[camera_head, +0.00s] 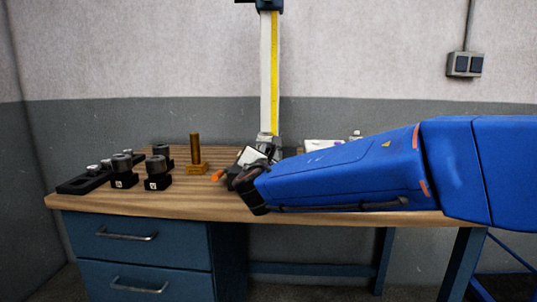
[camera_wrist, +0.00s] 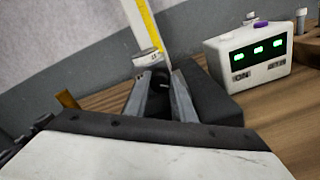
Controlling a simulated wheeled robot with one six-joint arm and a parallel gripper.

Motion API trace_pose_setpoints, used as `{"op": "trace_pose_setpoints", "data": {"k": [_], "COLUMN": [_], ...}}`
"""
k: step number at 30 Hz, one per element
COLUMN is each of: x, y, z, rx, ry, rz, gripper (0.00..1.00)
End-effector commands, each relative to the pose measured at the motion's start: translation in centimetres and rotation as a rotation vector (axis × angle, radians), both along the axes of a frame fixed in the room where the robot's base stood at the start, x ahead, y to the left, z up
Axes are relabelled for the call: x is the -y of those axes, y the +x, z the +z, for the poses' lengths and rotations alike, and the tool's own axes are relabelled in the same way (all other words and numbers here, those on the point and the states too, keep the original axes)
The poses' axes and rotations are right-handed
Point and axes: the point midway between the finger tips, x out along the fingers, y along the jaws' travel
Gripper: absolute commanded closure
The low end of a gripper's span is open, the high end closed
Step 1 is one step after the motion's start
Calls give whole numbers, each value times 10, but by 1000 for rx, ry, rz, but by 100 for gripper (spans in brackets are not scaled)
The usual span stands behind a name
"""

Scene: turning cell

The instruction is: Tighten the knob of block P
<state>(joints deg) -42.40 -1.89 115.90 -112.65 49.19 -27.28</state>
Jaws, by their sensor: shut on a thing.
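My gripper (camera_wrist: 160,80) is at the middle of the bench, in front of a tall column with a yellow scale. In the wrist view its two grey fingers are closed on a small dark piece (camera_wrist: 160,74). I cannot tell for sure whether this is a knob. A pale round part (camera_wrist: 148,60) shows just beyond the fingertips. A black block (camera_wrist: 213,97) lies right beside the fingers. In the head view my gripper hides this spot.
The column (camera_head: 268,75) rises behind my gripper. A brass post (camera_head: 195,150) stands left of it. A white device with green displays (camera_wrist: 250,52) is at the right in the wrist view. A black rack (camera_head: 80,184) lies at the far left. The bench's front strip (camera_head: 190,206) is clear.

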Motion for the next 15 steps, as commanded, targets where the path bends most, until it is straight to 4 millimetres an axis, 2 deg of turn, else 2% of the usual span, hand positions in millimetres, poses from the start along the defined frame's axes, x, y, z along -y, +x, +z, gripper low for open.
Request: {"op": "trace_pose_setpoints", "data": {"k": [3, 4, 6, 15], "x": [0, 0, 0, 0], "y": [0, 0, 0, -2], "z": [-1, -1, -1, -1], "rx": [-1, -1, -1, -1], "ry": [-1, -1, -1, -1], "rz": [0, 0, 0, 0], "gripper": [100, 73, 58, 58]}}
